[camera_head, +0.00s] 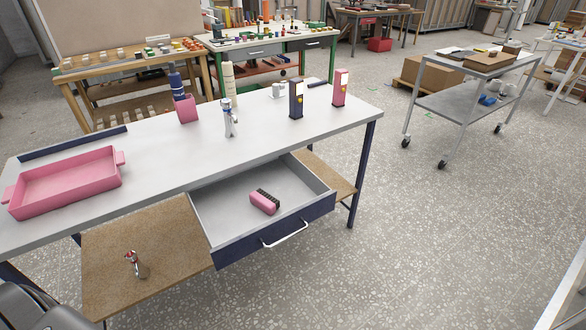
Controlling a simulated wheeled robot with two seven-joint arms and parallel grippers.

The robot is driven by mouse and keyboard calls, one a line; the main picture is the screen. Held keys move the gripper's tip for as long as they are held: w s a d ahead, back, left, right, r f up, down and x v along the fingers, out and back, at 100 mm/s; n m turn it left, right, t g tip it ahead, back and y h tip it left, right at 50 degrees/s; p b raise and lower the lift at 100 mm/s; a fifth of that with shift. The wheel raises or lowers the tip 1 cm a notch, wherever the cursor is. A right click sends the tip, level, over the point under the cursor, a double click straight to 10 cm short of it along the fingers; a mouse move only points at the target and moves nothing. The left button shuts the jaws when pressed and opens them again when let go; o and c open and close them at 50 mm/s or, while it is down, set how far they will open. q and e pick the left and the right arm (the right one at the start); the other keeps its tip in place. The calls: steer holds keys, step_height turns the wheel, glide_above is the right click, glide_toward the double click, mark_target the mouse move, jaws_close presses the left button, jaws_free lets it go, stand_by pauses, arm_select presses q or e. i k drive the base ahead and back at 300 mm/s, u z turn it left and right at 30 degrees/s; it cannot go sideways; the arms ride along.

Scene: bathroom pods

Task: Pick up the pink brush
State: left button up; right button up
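The pink brush (263,202) lies inside the open drawer (215,205) under the white table. It has a pink body and a dark bristle strip along its upper right side. It rests on the drawer floor near the middle, apart from the walls. The drawer is pulled out toward me, with a white handle (286,236) on its dark blue front. Neither of my grippers shows in the head view.
On the white table (150,160) stand a pink tray (68,183), a faucet (229,118), a pink holder (187,108) and two dispensers (296,99). A small metal faucet (136,264) sits on the lower wooden shelf. The floor at right is clear, with a grey cart (465,95) farther back.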

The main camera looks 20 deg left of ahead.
mark_target(269, 203)
steer(key=z, duration=1.25)
steer(key=k, duration=0.85)
steer(key=u, duration=0.65)
